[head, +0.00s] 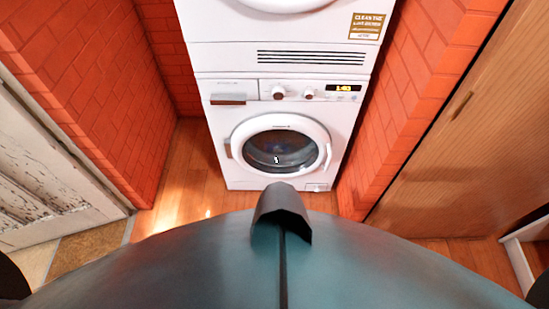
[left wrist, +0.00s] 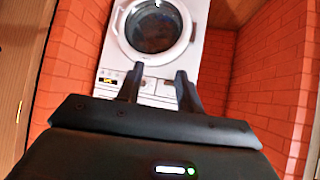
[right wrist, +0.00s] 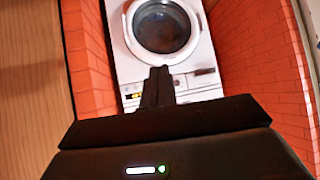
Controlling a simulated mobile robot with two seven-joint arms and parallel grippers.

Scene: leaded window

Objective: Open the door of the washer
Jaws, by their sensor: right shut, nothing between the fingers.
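The white washer (head: 235,172) stands at the end of a narrow alcove, below another white machine. Its round door (head: 238,131) looks closed, with a dark glass window and a curved handle (head: 328,156) at its right edge. The washer also shows upside down in the left wrist view (left wrist: 197,50) and the right wrist view (right wrist: 122,62). My left gripper (left wrist: 158,88) is open and empty, apart from the washer. My right gripper (right wrist: 158,82) is shut and empty, also apart from it. Neither gripper shows in the head view.
The upper machine (head: 225,50) rests on the washer. Red brick walls (head: 95,95) flank the alcove closely on both sides. A wooden door (head: 450,130) is at the right and a worn white door (head: 40,170) at the left. The wooden floor (head: 185,175) before the washer looks clear.

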